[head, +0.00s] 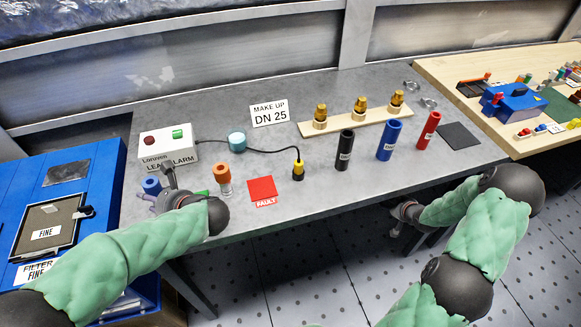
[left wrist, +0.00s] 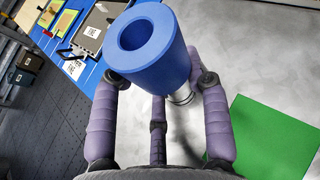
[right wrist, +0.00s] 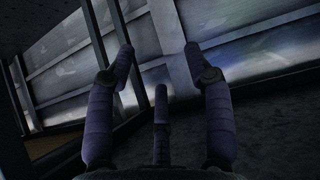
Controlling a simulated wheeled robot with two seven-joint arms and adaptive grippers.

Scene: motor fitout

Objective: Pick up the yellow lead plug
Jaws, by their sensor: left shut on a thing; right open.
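The yellow lead plug (head: 298,169) has a yellow top and a black base. It stands on the grey bench at the end of a black cable from the white leak alarm box (head: 169,149). My left gripper (head: 156,195) is well to its left, at the bench's front left. It is shut on a blue cylinder with a hollow top (head: 151,186); this cylinder also shows between the fingers in the left wrist view (left wrist: 150,40). My right gripper (head: 405,213) is open and empty near the bench's front edge. The right wrist view shows nothing between its fingers (right wrist: 160,70).
An orange-topped cylinder (head: 223,176) and a red FAULT card (head: 262,190) lie between my left gripper and the plug. Black (head: 344,150), blue (head: 388,141) and red (head: 428,130) cylinders stand to its right. A teal-topped round thing (head: 237,139) sits by the cable.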

